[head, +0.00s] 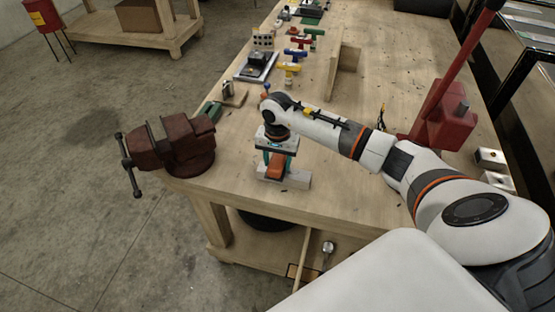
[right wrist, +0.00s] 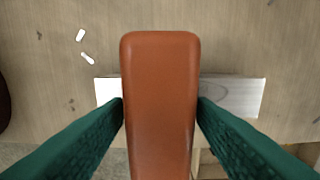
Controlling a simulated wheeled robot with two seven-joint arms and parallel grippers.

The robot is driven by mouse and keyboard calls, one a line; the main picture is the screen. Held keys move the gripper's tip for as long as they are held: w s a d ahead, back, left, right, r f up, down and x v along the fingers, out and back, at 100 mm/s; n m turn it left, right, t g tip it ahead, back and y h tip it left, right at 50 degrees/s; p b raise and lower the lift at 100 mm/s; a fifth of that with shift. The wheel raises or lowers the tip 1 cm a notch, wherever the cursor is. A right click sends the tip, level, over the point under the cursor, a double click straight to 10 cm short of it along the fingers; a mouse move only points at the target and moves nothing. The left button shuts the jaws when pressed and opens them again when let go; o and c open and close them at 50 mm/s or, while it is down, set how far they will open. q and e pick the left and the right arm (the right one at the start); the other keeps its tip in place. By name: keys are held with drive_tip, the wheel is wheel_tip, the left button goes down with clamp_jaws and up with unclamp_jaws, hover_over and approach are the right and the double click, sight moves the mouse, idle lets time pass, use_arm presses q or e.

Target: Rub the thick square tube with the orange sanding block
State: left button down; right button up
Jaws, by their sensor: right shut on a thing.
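My right gripper (head: 276,158) points down near the table's front edge, its green fingers shut on the orange sanding block (head: 276,167). In the right wrist view the block (right wrist: 160,100) stands lengthwise between both fingers. The thick square tube (head: 297,180) is pale grey and lies near the front edge under the gripper. In the right wrist view the tube (right wrist: 232,95) runs crosswise behind the block, showing on both sides, its middle hidden. I cannot tell whether block and tube touch. My left gripper is not in view.
A dark red vise (head: 172,148) is fixed at the table's left front corner. Coloured T-handled tools (head: 290,68) and other small items stand farther back. A wooden angle piece (head: 345,68) and a red stand (head: 438,112) are to the right. Bare wood (head: 340,180) lies right of the tube.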

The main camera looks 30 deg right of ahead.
sight(293, 174)
drive_tip(key=shift+f+b, duration=0.6)
drive_tip(key=shift+s+d+r, duration=0.1)
drive_tip(key=shift+s+d, duration=1.15)
drive_tip(key=shift+s, duration=0.2)
drive_tip(key=shift+s+d, duration=1.1)
drive_tip(key=shift+s, duration=0.25)
drive_tip(key=shift+b, duration=0.35)
drive_tip(key=shift+w+a+f+b, duration=0.2)
drive_tip(key=shift+w+a+b, duration=0.65)
drive_tip(key=shift+w+b, duration=0.15)
drive_tip(key=shift+w+a+r+b, duration=0.1)
drive_tip(key=shift+w+a+b, duration=0.5)
drive_tip(key=shift+w+a, duration=0.25)
drive_tip(key=shift+w+a+b, duration=0.6)
drive_tip(key=shift+w+a, duration=0.05)
drive_tip(key=shift+w, duration=0.3)
drive_tip(key=shift+r, duration=0.1)
